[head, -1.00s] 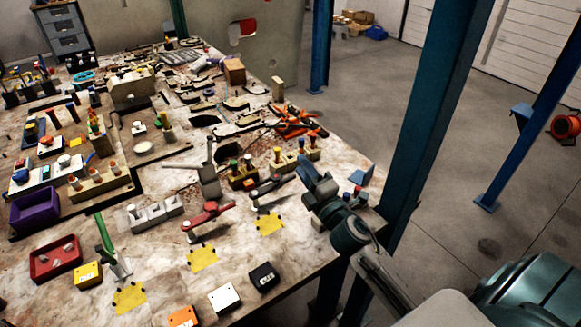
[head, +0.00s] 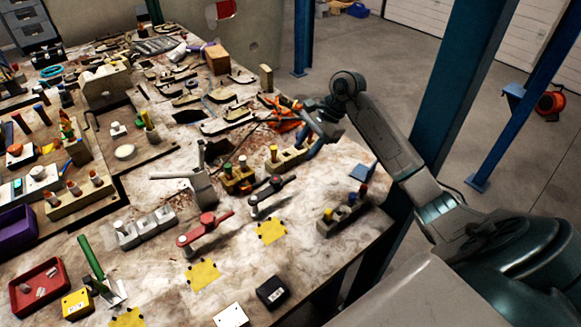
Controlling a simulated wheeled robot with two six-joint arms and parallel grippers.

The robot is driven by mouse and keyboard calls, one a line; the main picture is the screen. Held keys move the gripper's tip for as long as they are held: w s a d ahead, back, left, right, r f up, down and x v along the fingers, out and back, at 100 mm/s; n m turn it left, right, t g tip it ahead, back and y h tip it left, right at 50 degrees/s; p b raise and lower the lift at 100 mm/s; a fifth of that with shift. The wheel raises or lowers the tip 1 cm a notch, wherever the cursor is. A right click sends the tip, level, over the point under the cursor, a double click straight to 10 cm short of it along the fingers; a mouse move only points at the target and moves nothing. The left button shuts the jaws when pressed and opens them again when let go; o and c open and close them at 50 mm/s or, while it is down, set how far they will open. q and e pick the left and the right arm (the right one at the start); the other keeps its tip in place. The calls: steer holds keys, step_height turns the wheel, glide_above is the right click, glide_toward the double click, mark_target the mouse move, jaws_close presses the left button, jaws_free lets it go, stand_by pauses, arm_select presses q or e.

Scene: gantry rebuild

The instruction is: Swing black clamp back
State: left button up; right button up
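The black clamp (head: 266,198) lies on the near right part of the table, its dark lever pointing up and right from a round grey pivot. The similar red clamp (head: 204,230) is to its left and nearer me. The green clamp (head: 92,258) stands at the far left with its handle raised. My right gripper (head: 314,146) hangs above the table, up and right of the black clamp and apart from it, beside a wooden peg block (head: 288,160). Its fingers are too dark and small to tell open from shut. My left gripper is out of view.
Another peg block (head: 343,216) stands near the table's right edge. A dark box (head: 272,291) and yellow squares (head: 271,231) lie nearer me. A yellow-green peg block (head: 238,178) sits just behind the black clamp. Orange tools (head: 283,112) lie behind the gripper.

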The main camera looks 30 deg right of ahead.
mark_target(292, 177)
steer(key=shift+h, duration=0.4)
steer(key=p+x, duration=0.1)
steer(key=x, duration=0.2)
steer(key=p+x, duration=0.2)
steer(key=x, duration=0.1)
steer(key=p+x, duration=0.1)
steer(key=x, duration=0.1)
steer(key=shift+s+d+f, duration=0.25)
steer(key=shift+f, duration=0.35)
steer(key=shift+w+a+f+p, duration=0.1)
steer(key=shift+a+f+p, duration=0.1)
steer(key=shift+f+p, duration=0.3)
steer(key=shift+f, duration=0.1)
jaws_close()
